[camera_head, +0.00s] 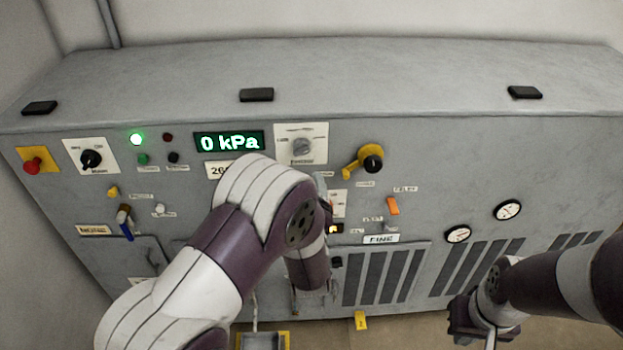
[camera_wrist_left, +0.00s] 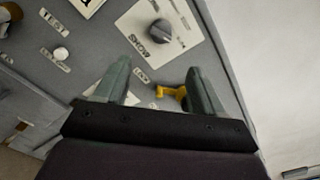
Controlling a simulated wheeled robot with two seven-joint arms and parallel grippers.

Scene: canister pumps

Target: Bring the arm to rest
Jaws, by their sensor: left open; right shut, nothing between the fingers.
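My left arm reaches across the middle of the grey pump cabinet (camera_head: 440,150) in the head view. Its fingers are mostly hidden there behind my own arm. In the left wrist view, my left gripper (camera_wrist_left: 158,85) is open, with its two grey-green fingers apart. A yellow handle (camera_wrist_left: 172,93) shows beyond them, partly covered by the right-hand finger; I cannot tell whether it touches. A dark knob (camera_wrist_left: 160,32) on a pale plate lies ahead. My right gripper (camera_head: 480,325) is shut and empty at the lower right of the head view, in front of the cabinet's lower part.
The display (camera_head: 228,142) reads 0 kPa, and a green lamp (camera_head: 136,139) glows beside it. A yellow lever (camera_head: 352,165), an orange switch (camera_head: 392,206) and two gauges (camera_head: 507,210) stick out of the panel. A red button (camera_head: 33,166) is at the far left.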

